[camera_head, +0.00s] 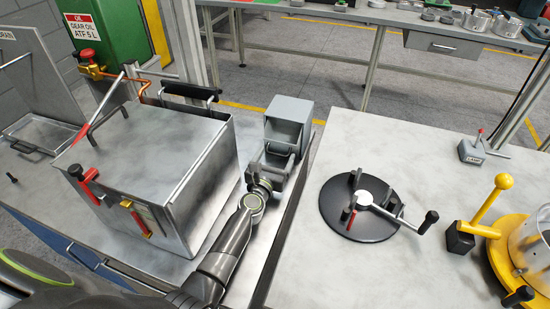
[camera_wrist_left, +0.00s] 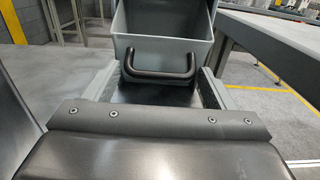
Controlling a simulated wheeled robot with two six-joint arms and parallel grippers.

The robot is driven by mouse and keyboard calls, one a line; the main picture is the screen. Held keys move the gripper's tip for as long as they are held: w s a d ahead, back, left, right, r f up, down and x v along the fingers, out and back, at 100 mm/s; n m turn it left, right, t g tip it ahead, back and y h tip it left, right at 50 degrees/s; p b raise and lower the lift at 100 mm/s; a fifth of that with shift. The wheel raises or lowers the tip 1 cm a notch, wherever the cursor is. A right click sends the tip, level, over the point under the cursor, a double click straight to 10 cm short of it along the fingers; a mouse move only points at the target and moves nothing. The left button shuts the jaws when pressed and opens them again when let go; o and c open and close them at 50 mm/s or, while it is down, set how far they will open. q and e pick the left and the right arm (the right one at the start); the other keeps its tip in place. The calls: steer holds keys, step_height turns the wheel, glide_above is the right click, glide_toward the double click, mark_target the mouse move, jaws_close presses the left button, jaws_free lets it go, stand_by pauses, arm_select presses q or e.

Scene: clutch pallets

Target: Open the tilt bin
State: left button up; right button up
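The tilt bin (camera_head: 288,122) is a grey box on the bench just right of the large metal tank. It also shows in the left wrist view (camera_wrist_left: 165,22), with a dark U-shaped handle (camera_wrist_left: 155,65) low on its front. My left gripper (camera_head: 278,168) is in front of the bin, pointing at it. In the left wrist view its two fingers (camera_wrist_left: 158,92) are wide apart, with the handle ahead between them in the picture. Nothing shows held. Whether the fingers reach the handle is hard to tell. My right gripper is out of view.
The metal tank (camera_head: 160,165) with red-handled valves stands close to the left of my left arm. A table (camera_head: 345,255) to the right, across a narrow gap, carries a black round fixture (camera_head: 348,222) and a yellow-based device (camera_head: 505,255).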

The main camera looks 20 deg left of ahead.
arm_select(q)
steer(key=c, duration=0.9)
steer(key=shift+s+f+b, duration=0.35)
steer(key=shift+f+b, duration=0.3)
steer(key=shift+f, duration=0.1)
steer(key=shift+c, duration=0.3)
steer(key=o, duration=1.4)
steer(key=shift+r, duration=0.1)
steer(key=shift+c, duration=0.2)
steer(key=s+p, duration=0.1)
steer(key=s, duration=0.5)
steer(key=s+b, duration=0.1)
steer(key=s, duration=0.9)
steer(key=shift+s, duration=0.75)
